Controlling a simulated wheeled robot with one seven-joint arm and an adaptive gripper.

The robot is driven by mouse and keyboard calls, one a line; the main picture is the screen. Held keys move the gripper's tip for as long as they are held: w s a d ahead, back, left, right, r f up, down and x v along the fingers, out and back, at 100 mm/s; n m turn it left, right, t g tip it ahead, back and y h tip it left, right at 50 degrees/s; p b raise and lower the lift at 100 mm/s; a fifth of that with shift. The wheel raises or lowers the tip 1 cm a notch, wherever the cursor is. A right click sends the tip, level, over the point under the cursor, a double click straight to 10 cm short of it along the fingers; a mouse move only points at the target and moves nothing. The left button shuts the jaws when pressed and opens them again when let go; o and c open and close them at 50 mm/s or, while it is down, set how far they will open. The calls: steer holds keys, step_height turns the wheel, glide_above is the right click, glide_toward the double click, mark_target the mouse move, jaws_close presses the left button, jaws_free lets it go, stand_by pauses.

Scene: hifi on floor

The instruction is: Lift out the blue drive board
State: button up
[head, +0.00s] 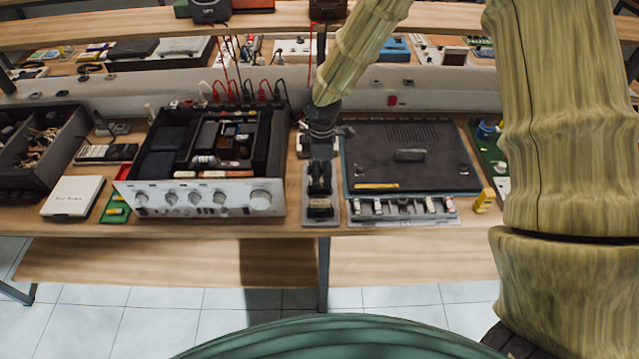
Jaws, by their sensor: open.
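An open hi-fi unit with a silver knobbed front panel (205,198) stands on the bench at left of centre. Its dark case holds a dark blue-grey flat part (158,165) at the left and several small parts. I cannot tell for sure which part is the blue drive board. My gripper (320,208) is black, points down and is open. It is to the right of the hi-fi unit, in front of or over a narrow grey strip between the unit and a black panel. Its fingertips are small and dark, and I see nothing held between them.
A white box (73,196) and a dark bin (40,150) stand at left. Red and black leads hang behind the unit. A shelf (120,28) crosses above.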

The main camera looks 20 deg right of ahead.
steer(key=shift+w+a+f+p, duration=0.15)
steer(key=shift+f+p, duration=0.45)
steer(key=shift+f, duration=0.7)
steer(key=shift+w+d+f+p, duration=0.1)
steer(key=shift+f+p, duration=0.45)
steer(key=shift+f, duration=0.75)
steer(key=shift+a, duration=0.1)
jaws_close()
